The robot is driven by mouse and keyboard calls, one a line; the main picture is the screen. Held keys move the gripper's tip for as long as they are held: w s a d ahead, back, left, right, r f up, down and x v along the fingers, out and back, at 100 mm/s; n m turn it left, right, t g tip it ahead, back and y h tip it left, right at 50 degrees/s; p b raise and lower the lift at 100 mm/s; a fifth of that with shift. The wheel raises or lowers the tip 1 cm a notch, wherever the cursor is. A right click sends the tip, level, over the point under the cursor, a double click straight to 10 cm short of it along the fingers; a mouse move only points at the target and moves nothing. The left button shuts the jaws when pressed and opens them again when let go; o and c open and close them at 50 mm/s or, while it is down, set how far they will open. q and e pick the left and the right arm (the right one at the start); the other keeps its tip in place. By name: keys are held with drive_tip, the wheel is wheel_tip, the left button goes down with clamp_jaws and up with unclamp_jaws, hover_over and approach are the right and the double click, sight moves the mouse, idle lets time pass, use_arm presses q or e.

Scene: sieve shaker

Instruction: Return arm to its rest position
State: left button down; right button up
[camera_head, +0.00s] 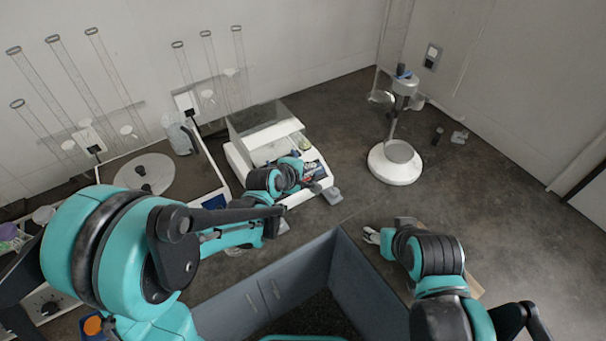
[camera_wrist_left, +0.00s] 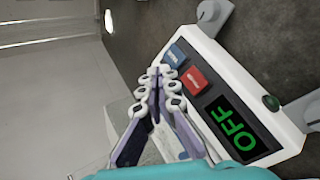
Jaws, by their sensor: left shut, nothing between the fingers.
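My left arm reaches in from the left in the head view. Its gripper (camera_head: 312,171) is over the front panel of a white machine (camera_head: 238,160) with a clear cover. In the left wrist view the left gripper (camera_wrist_left: 160,74) is shut and empty, its fingertips together beside a blue button (camera_wrist_left: 174,55) and a red button (camera_wrist_left: 194,81). I cannot tell whether it touches the panel. A display (camera_wrist_left: 237,128) on the panel reads OFF in green. My right gripper (camera_head: 371,235) is low at the right in the head view, too small to read its fingers.
A white-based stand (camera_head: 396,168) with a column is at the back right. A white machine with a round plate (camera_head: 146,172) is at the left. Glass tubes (camera_head: 80,70) stand along the back wall. A grey bin edge (camera_head: 270,290) is in front. The grey surface at the right is mostly clear.

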idle(0.3)
use_arm(q)
drive_tip(key=s+a+r+m+g+y, duration=0.1)
drive_tip(key=s+a+r+m+y, duration=0.1)
drive_tip(key=s+a+m, duration=0.5)
drive_tip(key=s+a+r+m+g+y, duration=0.1)
drive_tip(key=s+a+r+m+y, duration=0.2)
drive_tip(key=s+a+m, duration=0.4)
drive_tip(key=s+a, duration=0.4)
drive_tip(key=s, duration=0.6)
drive_tip(key=shift+r+m, duration=0.3)
drive_tip(key=shift+r, duration=0.05)
